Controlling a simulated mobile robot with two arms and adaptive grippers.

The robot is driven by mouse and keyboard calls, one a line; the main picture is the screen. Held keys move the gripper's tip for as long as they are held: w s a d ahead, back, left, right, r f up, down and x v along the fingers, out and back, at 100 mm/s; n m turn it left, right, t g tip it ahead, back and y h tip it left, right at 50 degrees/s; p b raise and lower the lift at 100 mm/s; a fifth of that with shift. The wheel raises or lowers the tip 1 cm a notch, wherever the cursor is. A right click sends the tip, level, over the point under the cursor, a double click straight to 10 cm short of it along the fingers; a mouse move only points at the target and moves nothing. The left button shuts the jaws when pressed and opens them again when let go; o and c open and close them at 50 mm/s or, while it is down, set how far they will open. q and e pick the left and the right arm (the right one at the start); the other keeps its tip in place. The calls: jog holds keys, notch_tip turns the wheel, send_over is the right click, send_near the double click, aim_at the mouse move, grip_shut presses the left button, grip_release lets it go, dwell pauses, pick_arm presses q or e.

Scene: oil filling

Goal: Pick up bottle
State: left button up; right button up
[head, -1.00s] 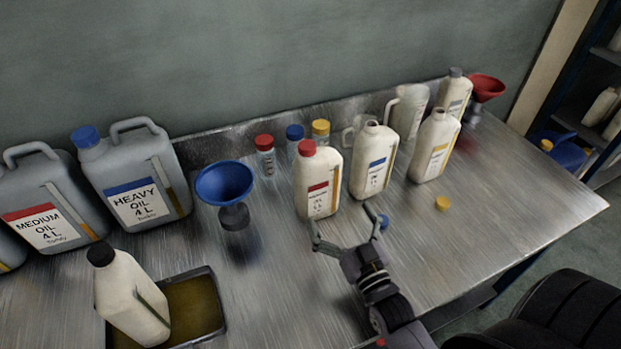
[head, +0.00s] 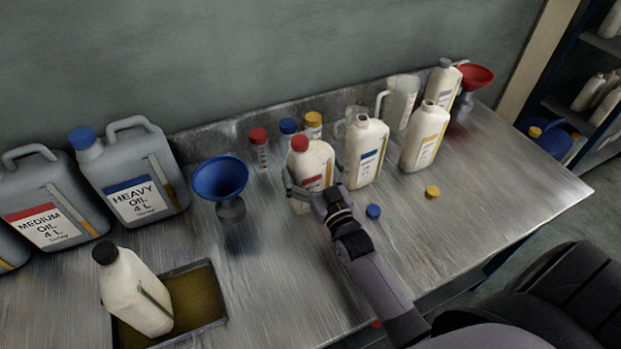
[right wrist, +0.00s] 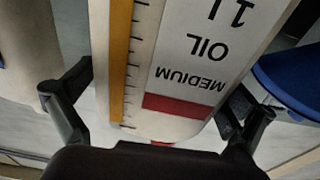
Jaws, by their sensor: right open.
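A white bottle with a red cap and red label (head: 310,160) stands upright on the metal bench, left of two uncapped white bottles. It also fills the middle of the right wrist view (right wrist: 180,60), where its label reads MEDIUM OIL 1L. My right gripper (head: 315,188) is at this bottle's front, with a finger on either side of it. In the right wrist view the open fingers (right wrist: 158,115) flank the bottle with gaps visible. My left gripper is out of view.
A white bottle with blue label (head: 366,152) stands close on the right, another with yellow label (head: 424,138) beyond it. A blue funnel (head: 220,180) stands left. Blue (head: 373,211) and yellow (head: 432,191) caps lie on the bench (head: 480,215). A black-capped bottle (head: 135,290) leans in a tray (head: 222,305).

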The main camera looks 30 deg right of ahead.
jog(key=shift+w, duration=0.2)
jog(key=shift+s, duration=0.1)
jog(key=shift+c, duration=0.6)
jog(key=c, duration=1.5)
jog(key=shift+r, duration=0.2)
jog(key=shift+c, duration=0.3)
